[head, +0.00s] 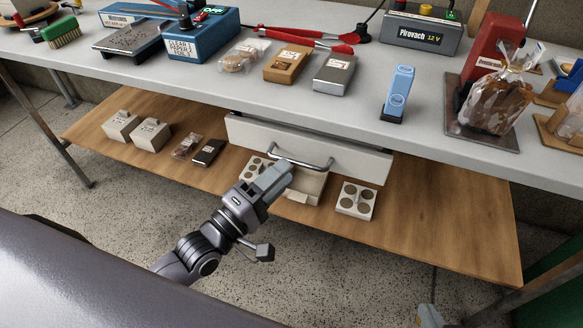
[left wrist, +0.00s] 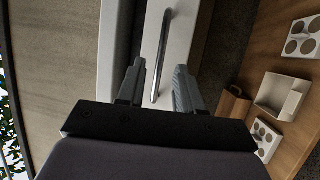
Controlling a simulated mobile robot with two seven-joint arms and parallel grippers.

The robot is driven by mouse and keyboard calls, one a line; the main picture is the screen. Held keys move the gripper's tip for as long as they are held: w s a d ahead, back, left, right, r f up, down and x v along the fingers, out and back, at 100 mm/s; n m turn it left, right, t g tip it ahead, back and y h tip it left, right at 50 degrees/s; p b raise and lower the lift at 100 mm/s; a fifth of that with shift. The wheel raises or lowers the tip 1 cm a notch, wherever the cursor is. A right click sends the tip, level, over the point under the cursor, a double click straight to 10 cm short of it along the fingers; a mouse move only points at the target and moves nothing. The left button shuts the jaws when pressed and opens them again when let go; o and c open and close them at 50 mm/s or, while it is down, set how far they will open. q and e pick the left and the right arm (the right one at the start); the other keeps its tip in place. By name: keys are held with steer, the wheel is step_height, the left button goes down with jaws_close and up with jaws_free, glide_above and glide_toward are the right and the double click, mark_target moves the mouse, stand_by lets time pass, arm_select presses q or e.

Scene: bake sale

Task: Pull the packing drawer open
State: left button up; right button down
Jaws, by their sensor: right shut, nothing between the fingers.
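The packing drawer (head: 245,134) hangs under the grey tabletop. Its pale front looks closed or nearly so. A curved metal handle (head: 322,165) crosses the front and also shows as a bar in the left wrist view (left wrist: 163,50). My left gripper (head: 284,170) is at the left part of the handle. In the left wrist view its two fingers (left wrist: 157,80) are apart, one on each side of the bar, with gaps visible. Contact cannot be told. My right gripper (head: 430,316) shows only in part at the bottom edge, low and far from the drawer.
A wooden shelf (head: 440,215) below holds an open box (head: 308,188), a cup tray (head: 356,200), pale boxes (head: 150,134) and small packs. The tabletop (head: 330,115) above carries a blue stapler-like item (head: 398,90), a bagged loaf (head: 495,100) and packages. The floor in front looks clear.

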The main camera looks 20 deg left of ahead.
arm_select(q)
steer(key=shift+x, duration=1.55)
jaws_close()
